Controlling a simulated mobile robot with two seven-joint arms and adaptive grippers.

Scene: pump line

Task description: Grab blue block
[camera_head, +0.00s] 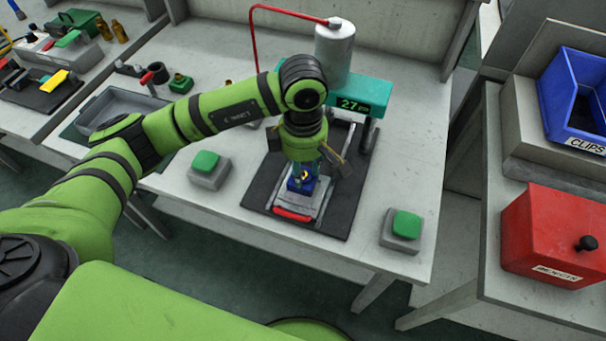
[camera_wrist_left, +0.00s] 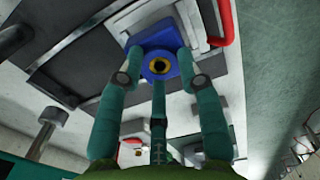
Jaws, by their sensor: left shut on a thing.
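The blue block (camera_head: 302,182) sits low at the front of the fixture on the dark mat (camera_head: 344,205), with a round brass-ringed hole showing. It also shows in the left wrist view (camera_wrist_left: 180,48), between the teal fingers. My left gripper (camera_head: 305,175) points down over the fixture and is shut on the block, with fingers on either side of it. In the left wrist view the fingertips (camera_wrist_left: 160,58) touch the block's sides. The gripper hides part of the block in the head view. My right gripper is not in view.
A red-handled clamp plate (camera_head: 293,214) lies just in front of the block. Grey boxes with green buttons stand left (camera_head: 206,165) and right (camera_head: 404,227) of the mat. A teal press with a display (camera_head: 362,97) stands behind. A red bin (camera_head: 548,235) is on the right-hand table.

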